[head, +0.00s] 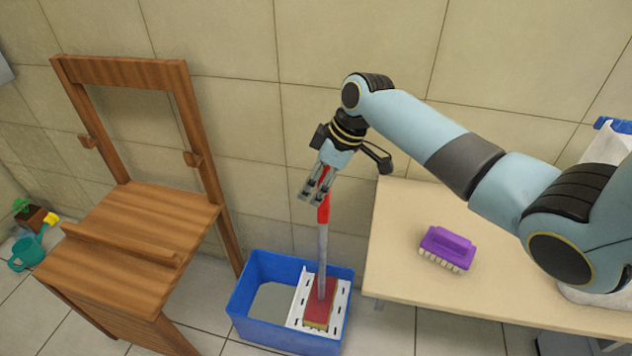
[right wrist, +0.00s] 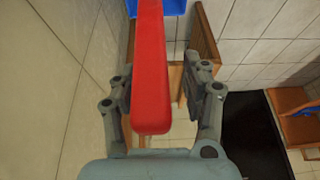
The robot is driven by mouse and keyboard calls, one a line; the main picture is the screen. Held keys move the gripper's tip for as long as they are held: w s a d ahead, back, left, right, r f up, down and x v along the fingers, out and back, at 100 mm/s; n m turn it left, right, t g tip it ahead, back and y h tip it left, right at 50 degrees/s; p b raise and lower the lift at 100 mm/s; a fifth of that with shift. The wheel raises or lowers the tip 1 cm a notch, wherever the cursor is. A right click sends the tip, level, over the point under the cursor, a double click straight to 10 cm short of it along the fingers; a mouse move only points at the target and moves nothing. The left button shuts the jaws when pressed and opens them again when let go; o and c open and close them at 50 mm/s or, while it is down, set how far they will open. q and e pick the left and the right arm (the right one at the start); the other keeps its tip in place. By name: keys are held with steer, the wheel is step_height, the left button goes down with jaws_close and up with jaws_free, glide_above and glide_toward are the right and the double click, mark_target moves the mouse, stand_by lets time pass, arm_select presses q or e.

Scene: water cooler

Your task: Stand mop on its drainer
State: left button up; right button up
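The mop has a red handle (head: 324,209), a grey pole and a red and yellow sponge head (head: 319,312). It stands nearly upright in the head view, its sponge head down on the white slotted drainer (head: 340,299) at the right side of a blue bucket (head: 262,330). My right gripper (head: 316,190) is at the top of the handle. In the right wrist view the red handle (right wrist: 151,70) lies between the spread fingers of my right gripper (right wrist: 160,97), with a gap showing on the right side. My left gripper is not in view.
A pale table (head: 400,225) with a purple brush (head: 446,249) stands right of the bucket. A wooden stand (head: 150,210) is on the left, with a teal watering can (head: 28,252) beyond it. A tiled wall is close behind.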

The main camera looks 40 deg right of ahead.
steer(key=p+v, duration=0.2)
steer(key=v, duration=1)
steer(key=shift+p, duration=0.3)
